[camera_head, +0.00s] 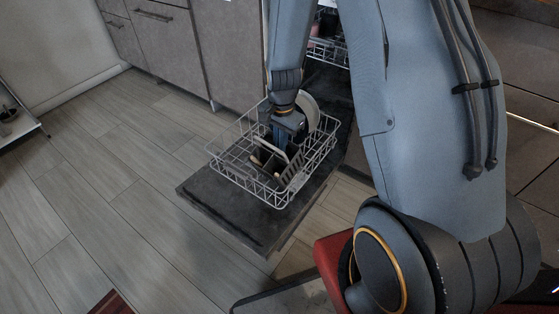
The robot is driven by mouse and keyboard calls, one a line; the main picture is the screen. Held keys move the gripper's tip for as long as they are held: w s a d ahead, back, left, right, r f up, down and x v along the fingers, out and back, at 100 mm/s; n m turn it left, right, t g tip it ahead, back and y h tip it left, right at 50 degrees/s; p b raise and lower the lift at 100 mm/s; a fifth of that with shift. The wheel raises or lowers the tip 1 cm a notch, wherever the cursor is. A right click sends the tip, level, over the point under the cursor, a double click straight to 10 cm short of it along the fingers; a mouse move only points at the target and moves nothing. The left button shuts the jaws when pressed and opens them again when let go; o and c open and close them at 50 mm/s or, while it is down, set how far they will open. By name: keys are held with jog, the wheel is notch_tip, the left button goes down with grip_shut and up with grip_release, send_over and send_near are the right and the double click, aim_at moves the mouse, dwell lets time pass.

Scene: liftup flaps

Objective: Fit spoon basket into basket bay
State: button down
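The spoon basket (291,174), dark with a light slotted side and light upper edges, sits within the front part of the wire dish rack (236,180). It looks slightly tilted. My gripper (281,143) points down into the rack and is right at the basket's top. Its fingers are dark and small against the basket, so I cannot tell whether they are closed on it. The basket bay cannot be made out apart from the rack wires. I cannot tell whether the basket's bottom touches the rack floor.
The rack stands over the lowered dark dishwasher door (240,224). A pale plate (309,108) stands in the rack just behind my gripper. An upper rack (328,50) shows inside the machine.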

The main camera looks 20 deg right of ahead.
jog(key=shift+f, duration=2.75)
jog(key=c, duration=2)
grip_release()
jog(key=shift+f+b, duration=0.1)
jog(key=shift+b, duration=0.4)
